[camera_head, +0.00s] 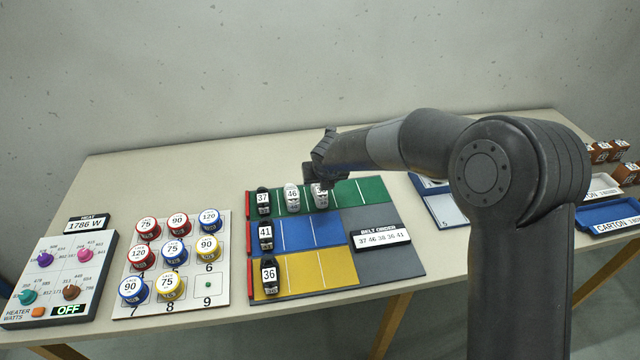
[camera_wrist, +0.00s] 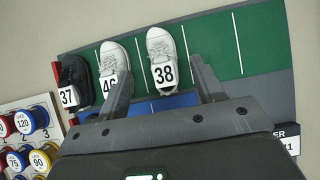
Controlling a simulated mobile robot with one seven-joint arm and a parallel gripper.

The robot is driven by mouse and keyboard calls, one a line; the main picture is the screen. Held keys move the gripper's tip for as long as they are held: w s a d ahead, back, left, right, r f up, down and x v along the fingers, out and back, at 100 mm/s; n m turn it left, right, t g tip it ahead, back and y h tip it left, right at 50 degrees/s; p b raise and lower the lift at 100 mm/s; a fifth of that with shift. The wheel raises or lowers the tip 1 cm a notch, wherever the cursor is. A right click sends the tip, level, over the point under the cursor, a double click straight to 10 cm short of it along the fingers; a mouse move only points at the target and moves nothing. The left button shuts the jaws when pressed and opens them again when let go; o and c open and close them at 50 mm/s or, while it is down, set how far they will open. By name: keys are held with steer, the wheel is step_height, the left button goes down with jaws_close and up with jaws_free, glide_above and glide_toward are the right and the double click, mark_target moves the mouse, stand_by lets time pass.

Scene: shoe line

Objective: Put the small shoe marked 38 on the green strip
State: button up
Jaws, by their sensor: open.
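The white shoe marked 38 (camera_wrist: 161,50) lies on the green strip (camera_head: 372,189). It is third from the left end, right of the white shoe marked 46 (camera_head: 292,198) and the black shoe marked 37 (camera_head: 263,202). In the head view the shoe marked 38 (camera_head: 320,200) is partly hidden by my gripper (camera_head: 316,178). In the wrist view my gripper (camera_wrist: 162,68) is open, with one finger on each side of shoe 38. I see no finger pressed against the shoe.
A black shoe marked 41 (camera_head: 266,236) lies on the blue strip (camera_head: 325,230), and one marked 36 (camera_head: 270,277) on the yellow strip (camera_head: 325,268). A BELT ORDER sign (camera_head: 381,238) stands right of them. The green strip's right end is clear.

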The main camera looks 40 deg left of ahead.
steer(key=shift+v, duration=2.35)
steer(key=d+r+m+t+h, duration=0.15)
steer(key=d+r+m, duration=0.45)
steer(key=d, duration=0.6)
steer(key=d+r+m+h, duration=0.2)
steer(key=d+r+m, duration=0.2)
steer(key=d+m, duration=0.6)
steer(key=d+r+m+h, duration=0.1)
steer(key=d+r+m, duration=0.45)
steer(key=d, duration=0.75)
steer(key=s+d+m, duration=1.8)
steer(key=s+m, duration=0.2)
steer(key=m, duration=0.3)
